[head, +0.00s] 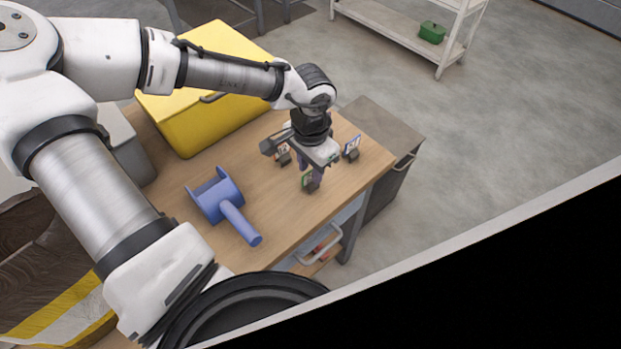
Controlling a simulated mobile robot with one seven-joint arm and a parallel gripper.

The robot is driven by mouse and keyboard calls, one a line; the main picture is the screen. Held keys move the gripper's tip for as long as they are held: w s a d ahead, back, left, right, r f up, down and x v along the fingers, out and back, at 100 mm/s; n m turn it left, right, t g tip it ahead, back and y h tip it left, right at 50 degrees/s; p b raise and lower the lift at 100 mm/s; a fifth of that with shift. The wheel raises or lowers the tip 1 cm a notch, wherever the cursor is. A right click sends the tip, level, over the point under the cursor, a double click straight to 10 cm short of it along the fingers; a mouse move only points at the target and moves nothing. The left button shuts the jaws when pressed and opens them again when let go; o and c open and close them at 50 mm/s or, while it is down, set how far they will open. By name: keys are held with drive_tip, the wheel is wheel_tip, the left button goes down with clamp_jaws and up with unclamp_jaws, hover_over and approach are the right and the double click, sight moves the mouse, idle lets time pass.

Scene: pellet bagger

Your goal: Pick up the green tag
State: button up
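The green tag (307,180) stands upright in a small dark holder on the wooden table (268,212), near its right end. A blue-edged tag (353,145) stands in a similar holder to its upper right. An orange-red tag (283,149) stands to its upper left, partly covered by my gripper. My gripper (305,167) points down among the three tags, just above and behind the green tag in the picture. Its fingertips are small and mostly hidden by its own body, so I cannot tell their opening or whether they touch anything.
A blue scoop (220,200) lies on the table to the left, its handle toward the front edge. A yellow bin (200,110) stands at the back left. A grey cabinet (385,125) adjoins the table's right end. A white shelf (395,22) holds a green box (432,32).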

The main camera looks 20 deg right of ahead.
drive_tip(key=shift+f, duration=0.6)
clamp_jaws()
drive_tip(key=shift+r, duration=0.15)
